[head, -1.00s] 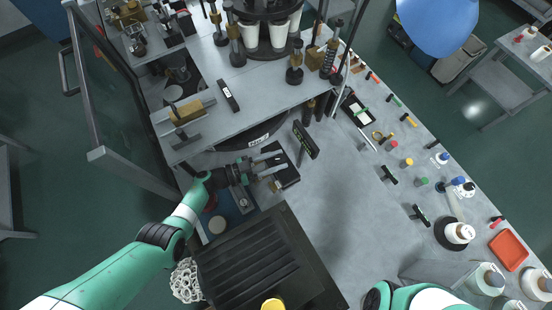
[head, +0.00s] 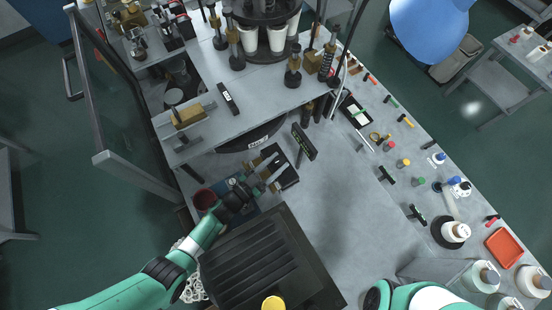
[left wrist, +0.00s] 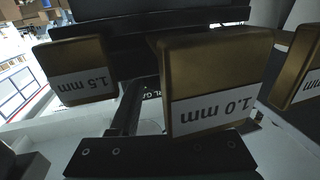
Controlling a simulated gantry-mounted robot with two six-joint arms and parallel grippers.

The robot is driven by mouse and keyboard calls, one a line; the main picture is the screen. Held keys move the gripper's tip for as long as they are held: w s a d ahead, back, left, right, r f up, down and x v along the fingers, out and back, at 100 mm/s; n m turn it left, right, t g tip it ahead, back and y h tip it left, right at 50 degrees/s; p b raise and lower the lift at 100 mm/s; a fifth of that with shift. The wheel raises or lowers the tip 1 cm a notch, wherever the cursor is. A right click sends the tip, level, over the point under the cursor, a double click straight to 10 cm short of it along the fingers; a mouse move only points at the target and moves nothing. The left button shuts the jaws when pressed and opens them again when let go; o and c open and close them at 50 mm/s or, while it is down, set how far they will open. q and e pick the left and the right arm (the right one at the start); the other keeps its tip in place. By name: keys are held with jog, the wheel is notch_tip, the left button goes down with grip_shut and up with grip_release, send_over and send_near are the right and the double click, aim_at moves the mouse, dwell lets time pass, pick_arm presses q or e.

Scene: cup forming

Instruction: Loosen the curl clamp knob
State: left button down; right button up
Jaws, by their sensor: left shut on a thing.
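My left gripper (head: 270,176) is over the small black holder (head: 287,178) on the bench, left of the upright display. In the left wrist view a brass block marked 1.0 mm (left wrist: 215,85) fills the middle, between dark bars above and below. My left gripper looks shut on this block. A second brass block marked 1.5 mm (left wrist: 80,75) is to its left, and another brass block (left wrist: 300,65) is cut off at the right edge. I cannot pick out the curl clamp knob with certainty. My right gripper is out of view; only part of its arm shows at the bottom.
A dark upright display (head: 304,142) stands just right of the gripper. A grey raised machine deck (head: 215,125) is behind it. A ribbed black panel (head: 262,262) lies in front. Black T-handled tools (head: 387,175) and small items line the right edge. The middle bench is clear.

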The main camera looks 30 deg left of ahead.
pick_arm(q)
jog(key=shift+c, duration=1.9)
grip_release()
jog(key=p+v, duration=0.4)
jog(key=v, duration=0.7)
jog(key=shift+s, duration=0.3)
